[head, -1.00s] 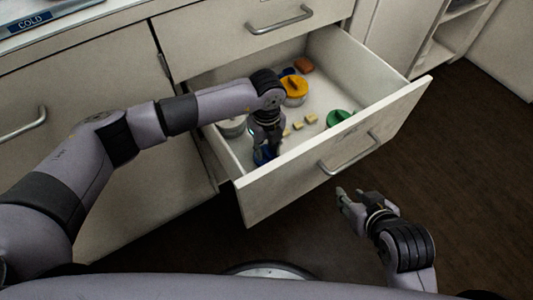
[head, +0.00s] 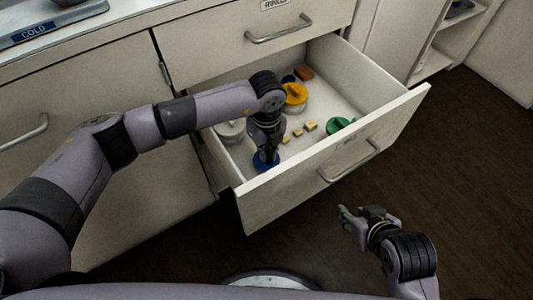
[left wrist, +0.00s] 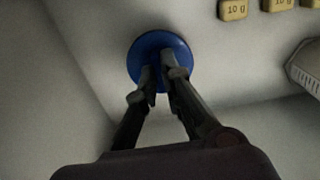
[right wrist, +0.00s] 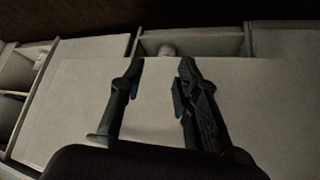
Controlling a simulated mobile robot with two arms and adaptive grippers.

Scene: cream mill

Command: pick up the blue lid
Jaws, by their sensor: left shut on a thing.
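The blue lid (head: 265,163) is in the open drawer (head: 400,100), near its front left corner. It also shows in the left wrist view (left wrist: 147,47) as a round blue disc with a raised grip. My left gripper (head: 267,153) reaches down into the drawer and is shut on the lid's grip; its fingertips (left wrist: 160,80) cover part of the lid. I cannot tell whether the lid is clear of the drawer floor. My right gripper (head: 352,219) is outside the drawer, in front of it. Its fingers (right wrist: 160,75) are apart with nothing between them.
In the drawer are a yellow lid (head: 295,93), a green lid (head: 339,126), a grey round piece (head: 230,130), a red-brown block (head: 304,73) and small yellow weights (head: 310,125). The drawer's front wall stands close to my left gripper. Open floor lies to the right.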

